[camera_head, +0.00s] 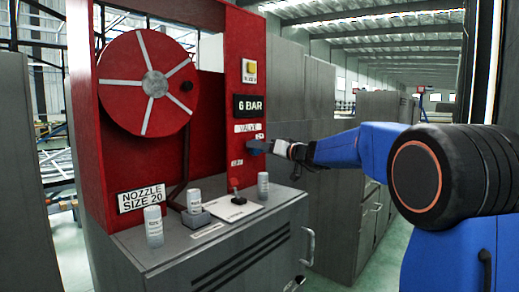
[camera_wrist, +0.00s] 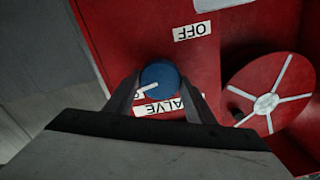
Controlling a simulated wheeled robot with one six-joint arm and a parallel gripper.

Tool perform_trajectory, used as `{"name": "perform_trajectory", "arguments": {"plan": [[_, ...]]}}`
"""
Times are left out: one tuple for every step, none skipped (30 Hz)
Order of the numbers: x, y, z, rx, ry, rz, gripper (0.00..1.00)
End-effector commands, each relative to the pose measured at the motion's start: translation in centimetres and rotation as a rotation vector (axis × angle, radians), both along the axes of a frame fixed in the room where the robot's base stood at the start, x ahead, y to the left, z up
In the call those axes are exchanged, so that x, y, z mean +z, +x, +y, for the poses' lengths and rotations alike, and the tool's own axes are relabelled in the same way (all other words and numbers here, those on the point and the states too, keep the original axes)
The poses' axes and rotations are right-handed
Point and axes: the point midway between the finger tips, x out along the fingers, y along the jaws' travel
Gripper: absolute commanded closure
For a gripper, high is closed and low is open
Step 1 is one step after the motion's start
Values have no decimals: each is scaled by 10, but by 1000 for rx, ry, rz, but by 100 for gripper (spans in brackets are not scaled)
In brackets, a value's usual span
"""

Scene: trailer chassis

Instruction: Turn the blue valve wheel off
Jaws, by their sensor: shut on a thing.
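The blue valve wheel (camera_head: 256,147) is on the right part of the red panel (camera_head: 215,120), under the VALVE label (camera_head: 246,127). In the wrist view the wheel (camera_wrist: 158,74) sits between the two fingers, with a white pointer mark aimed to the lower left, toward a partly hidden small label. The OFF label (camera_wrist: 194,31) is above and right of the wheel there, and the pointer does not aim at it. My gripper (camera_head: 273,146) reaches in from the right and is shut on the wheel. In the wrist view my gripper (camera_wrist: 160,88) covers part of the VALVE label.
A red hose reel (camera_head: 150,83) is left of the valve. A 6 BAR sign (camera_head: 249,106) and a yellow button (camera_head: 249,71) are above it. Grey cabinets stand behind my arm.

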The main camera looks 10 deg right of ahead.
Motion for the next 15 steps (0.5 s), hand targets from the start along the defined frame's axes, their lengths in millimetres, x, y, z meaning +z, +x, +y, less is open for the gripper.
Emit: {"name": "perform_trajectory", "arguments": {"plan": [[0, 0, 0, 0, 30, 22, 73], [0, 0, 0, 0, 51, 37, 73], [0, 0, -1, 0, 81, 59, 73], [0, 0, -1, 0, 104, 75, 73], [-1, 0, -1, 0, 126, 92, 73], [-1, 0, -1, -1, 158, 115, 73], [-1, 1, -1, -1, 180, 131, 73], [-1, 1, -1, -1, 204, 148, 73], [-1, 1, -1, -1, 235, 171, 73], [-1, 1, -1, -1, 258, 188, 73], [-1, 1, -1, -1, 280, 204, 73], [-1, 1, -1, -1, 312, 227, 73], [-1, 1, -1, -1, 335, 244, 73], [-1, 1, -1, -1, 358, 261, 73], [-1, 1, -1, -1, 389, 283, 73]]}}
